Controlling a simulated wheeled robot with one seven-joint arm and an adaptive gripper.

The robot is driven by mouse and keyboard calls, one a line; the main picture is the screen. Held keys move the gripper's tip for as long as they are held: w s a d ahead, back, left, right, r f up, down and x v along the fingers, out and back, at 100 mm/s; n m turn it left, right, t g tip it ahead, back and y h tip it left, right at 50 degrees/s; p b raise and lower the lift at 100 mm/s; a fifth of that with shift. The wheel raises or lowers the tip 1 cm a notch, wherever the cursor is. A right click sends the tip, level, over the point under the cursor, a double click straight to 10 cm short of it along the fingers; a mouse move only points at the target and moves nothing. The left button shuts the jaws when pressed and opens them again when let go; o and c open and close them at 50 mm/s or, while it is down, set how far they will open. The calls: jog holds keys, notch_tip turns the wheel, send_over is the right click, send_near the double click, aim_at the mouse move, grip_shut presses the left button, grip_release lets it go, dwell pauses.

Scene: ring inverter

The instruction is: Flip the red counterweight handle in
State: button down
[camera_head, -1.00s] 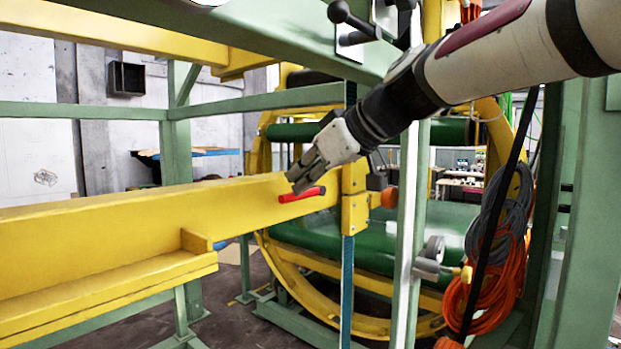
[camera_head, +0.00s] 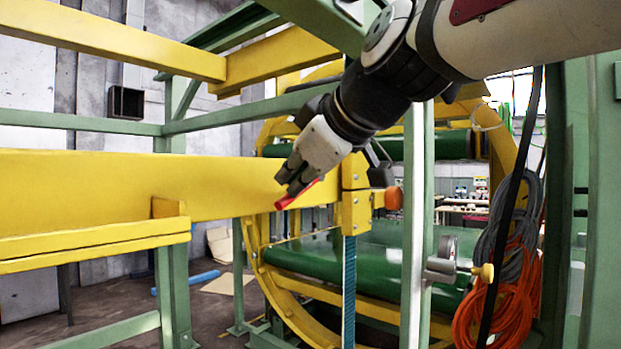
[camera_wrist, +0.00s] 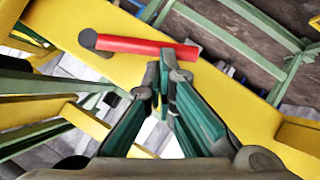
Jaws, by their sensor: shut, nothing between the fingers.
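The red counterweight handle (camera_head: 284,203) is at the right end of the long yellow beam in the head view, slanting down to the left. My gripper (camera_head: 287,185) is right at it and covers part of it. In the wrist view the red handle (camera_wrist: 140,46) lies across the yellow beam, with a dark round part at its left end. My gripper's fingertips (camera_wrist: 168,60) are together at the right part of the handle, overlapping its lower edge, with nothing between them. Whether they touch it I cannot tell for sure.
The yellow beam (camera_head: 80,185) runs left from the handle. An upright yellow bracket (camera_head: 355,208) with an orange knob (camera_head: 393,198) stands just right of my gripper. A green post (camera_head: 413,230) is farther right. Orange cables (camera_head: 495,300) hang at the right.

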jog(key=f+n+b, duration=0.1)
jog(key=b, duration=0.2)
jog(key=f+n+t+b, duration=0.1)
jog(key=f+b, duration=0.1)
jog(key=shift+w+t+h+b, duration=0.2)
jog(key=shift+t+h+b, duration=0.1)
jog(key=shift+b, duration=0.1)
jog(key=shift+w+d+f+n+t+h+b, duration=0.1)
jog(key=shift+w+d+f+n+t+b, duration=0.55)
jog(key=shift+b, duration=1.45)
jog(key=shift+w+d+f+n+t+h+b, duration=0.1)
jog(key=shift+w+f+n+t+b, duration=0.2)
jog(key=shift+f+n+t+b, duration=1.2)
jog(key=shift+w+d+r+n+t+h+b, duration=0.1)
jog(key=shift+w+d+n+b, duration=0.3)
jog(key=shift+b, duration=2.3)
jog(key=shift+w+d, duration=0.1)
